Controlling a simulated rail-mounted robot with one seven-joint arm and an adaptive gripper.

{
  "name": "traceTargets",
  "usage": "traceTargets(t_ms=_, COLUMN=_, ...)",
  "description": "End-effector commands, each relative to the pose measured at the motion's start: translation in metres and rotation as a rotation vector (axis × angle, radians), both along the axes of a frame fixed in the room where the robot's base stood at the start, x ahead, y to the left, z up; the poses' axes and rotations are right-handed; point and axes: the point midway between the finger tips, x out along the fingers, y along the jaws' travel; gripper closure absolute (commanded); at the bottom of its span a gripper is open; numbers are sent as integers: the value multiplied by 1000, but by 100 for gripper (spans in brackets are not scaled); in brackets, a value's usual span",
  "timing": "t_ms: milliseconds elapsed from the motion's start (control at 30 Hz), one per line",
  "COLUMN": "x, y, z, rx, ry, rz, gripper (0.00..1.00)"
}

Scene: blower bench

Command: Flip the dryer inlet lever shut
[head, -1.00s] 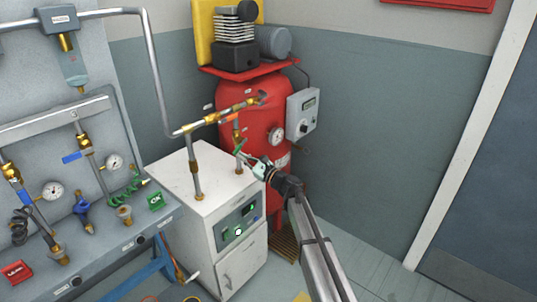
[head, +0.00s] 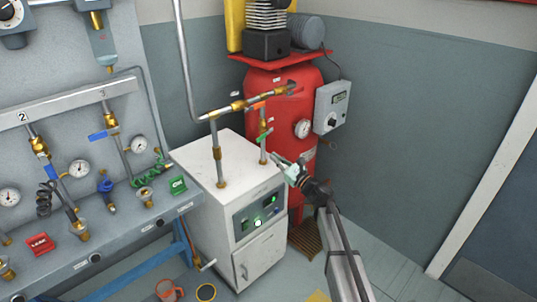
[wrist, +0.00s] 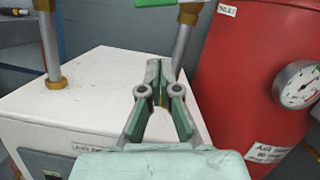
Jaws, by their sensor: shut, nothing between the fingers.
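The dryer (head: 212,160) is a white cabinet in the middle of the head view, with two pipes rising from its top. In the wrist view the closed fingertips (wrist: 160,64) point toward the pipe foot, and part of a green lever (wrist: 155,3) shows at the top edge.
A red tank (head: 283,90) with a gauge (head: 302,128) and a grey control box (head: 331,105) stands close behind and right of my gripper. A brass-fitted pipe (head: 237,106) crosses above the dryer. A hose bench (head: 120,240) stands left.

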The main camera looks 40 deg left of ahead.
Motion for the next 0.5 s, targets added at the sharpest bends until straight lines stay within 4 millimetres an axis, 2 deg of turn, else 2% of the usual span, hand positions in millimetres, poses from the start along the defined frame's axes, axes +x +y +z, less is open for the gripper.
traceTargets(t_ms=33, x=-1, y=-14, z=-2, rx=-1, ry=1, rz=-2, gripper=100)
traceTargets(t_ms=200, x=0, y=-43, z=-9, rx=-1, ry=-1, rz=-1, gripper=100)
traceTargets(t_ms=500, x=1, y=-64, z=-15, rx=-1, ry=0, rz=1, gripper=100)
